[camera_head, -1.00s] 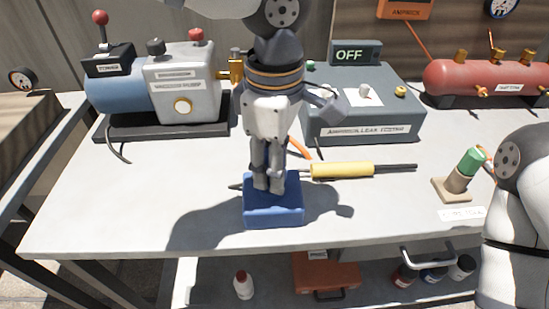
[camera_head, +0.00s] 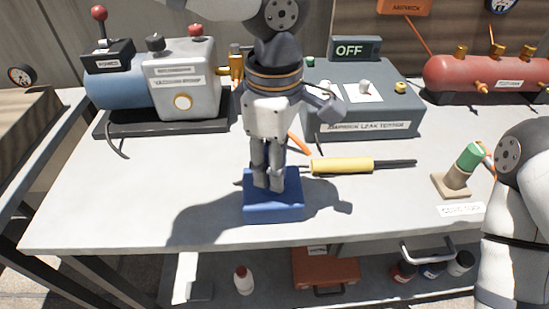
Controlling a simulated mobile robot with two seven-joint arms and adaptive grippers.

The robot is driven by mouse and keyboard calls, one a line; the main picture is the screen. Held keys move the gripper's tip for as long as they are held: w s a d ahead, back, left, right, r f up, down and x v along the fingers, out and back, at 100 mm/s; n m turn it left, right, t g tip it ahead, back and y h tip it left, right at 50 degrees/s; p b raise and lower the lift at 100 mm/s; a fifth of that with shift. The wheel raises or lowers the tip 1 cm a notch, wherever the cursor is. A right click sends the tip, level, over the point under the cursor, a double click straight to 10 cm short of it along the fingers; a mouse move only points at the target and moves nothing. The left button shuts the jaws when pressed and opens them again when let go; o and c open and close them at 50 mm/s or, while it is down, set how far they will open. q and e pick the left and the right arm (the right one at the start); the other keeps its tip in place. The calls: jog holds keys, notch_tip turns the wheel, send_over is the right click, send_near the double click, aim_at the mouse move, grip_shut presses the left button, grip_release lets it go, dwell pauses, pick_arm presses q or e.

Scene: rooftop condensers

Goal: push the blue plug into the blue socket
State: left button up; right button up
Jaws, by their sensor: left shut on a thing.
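A blue block (camera_head: 283,208), which I take for the blue socket, sits on the grey bench near its front edge. My left gripper (camera_head: 268,187) points down at it, and its fingertips are close together at the top of the block. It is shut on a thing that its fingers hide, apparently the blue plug. No separate blue plug can be made out, and I cannot tell how deep it sits in the block. My right arm shows at the right edge, but its gripper is out of view.
A yellow-handled tool (camera_head: 342,166) lies just behind the block. A grey leak tester (camera_head: 368,112) and a vacuum pump (camera_head: 182,90) stand farther back. A green-topped piece (camera_head: 468,158) stands at the right. The bench left of the block is clear.

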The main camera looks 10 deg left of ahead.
pick_arm(q)
jog(key=shift+f, duration=0.4)
dwell(0.4)
jog(key=o, duration=1.2)
jog(key=shift+o, duration=0.2)
